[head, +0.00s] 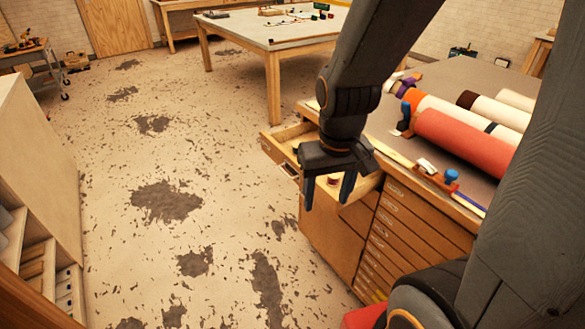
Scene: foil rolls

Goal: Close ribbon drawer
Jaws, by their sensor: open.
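The ribbon drawer (279,154) is a pale wooden drawer pulled out of the workbench cabinet, its front facing left with a metal handle. Part of its inside shows, and a small reddish item (333,180) lies in view between my fingers. My gripper (328,193) is dark, points down and has its two fingers apart with nothing held. In the picture it overlaps the open drawer and hides its middle. I cannot tell whether it touches the drawer or how high above it is.
The workbench top (455,80) carries several rolls, including a large red one (462,140). Flat drawers (400,225) below look shut. A pale shelf unit (40,180) stands at left, and a table (285,30) stands behind. The stained floor between is clear.

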